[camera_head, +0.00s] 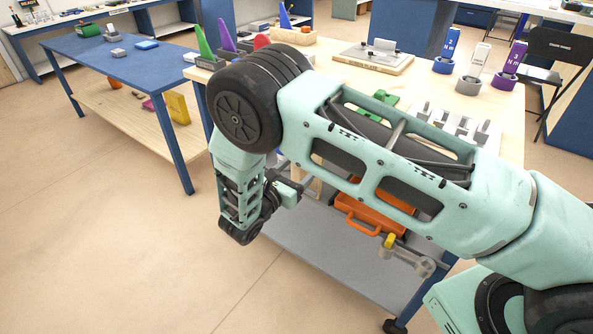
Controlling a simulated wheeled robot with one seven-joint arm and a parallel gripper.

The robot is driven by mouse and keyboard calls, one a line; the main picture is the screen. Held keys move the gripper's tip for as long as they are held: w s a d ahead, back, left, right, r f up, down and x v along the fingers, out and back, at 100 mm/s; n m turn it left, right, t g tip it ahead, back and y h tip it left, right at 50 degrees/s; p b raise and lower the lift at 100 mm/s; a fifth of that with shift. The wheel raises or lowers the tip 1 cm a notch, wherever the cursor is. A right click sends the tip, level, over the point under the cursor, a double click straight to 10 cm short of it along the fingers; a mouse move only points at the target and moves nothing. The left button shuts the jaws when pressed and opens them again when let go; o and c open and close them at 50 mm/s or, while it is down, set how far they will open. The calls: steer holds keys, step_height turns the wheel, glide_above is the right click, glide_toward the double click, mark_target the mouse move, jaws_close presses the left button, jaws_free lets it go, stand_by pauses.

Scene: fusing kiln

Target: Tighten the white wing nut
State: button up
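I cannot make out a white wing nut for certain. A white upright piece (480,59) with dark marks stands in a grey round base at the back right of the wooden worktable (425,80). It stands between similar blue (447,45) and purple (514,58) pieces. My arm crosses the middle of the view and hides part of the worktable. Its end, with my gripper (287,191), hangs low beside the worktable's left front, well away from the white piece. The fingers are too small and hidden to tell if they are open or shut.
A board with a grey block (374,57) lies at the worktable's back. Green, purple and red pieces stand near its back left corner. A grey holder (455,126) and an orange tray (371,213) are near my arm. A blue table (110,62) stands left; the floor at front left is clear.

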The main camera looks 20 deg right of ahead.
steer(key=c, duration=1)
